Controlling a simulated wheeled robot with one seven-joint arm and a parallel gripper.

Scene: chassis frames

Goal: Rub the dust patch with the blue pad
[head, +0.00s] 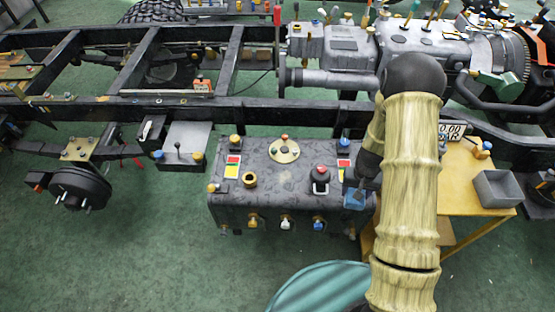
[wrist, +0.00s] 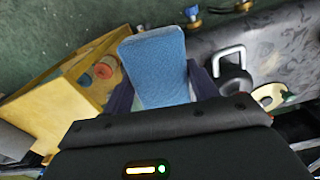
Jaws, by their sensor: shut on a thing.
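My gripper (wrist: 160,84) is shut on the blue pad (wrist: 156,58), with a dark finger on each side of it in the wrist view. In the head view the pad (head: 354,198) shows at the right end of the dark grey tank (head: 262,197), below my arm. I cannot tell whether the pad touches the tank or hangs just above it.
The tank top carries a red-and-black knob (head: 320,177), a brass ring (head: 249,180) and a round cream plate (head: 284,150). A yellow table (head: 460,190) with a grey bin (head: 497,189) stands at right. A chassis rail (head: 180,106) runs behind. Green floor lies in front.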

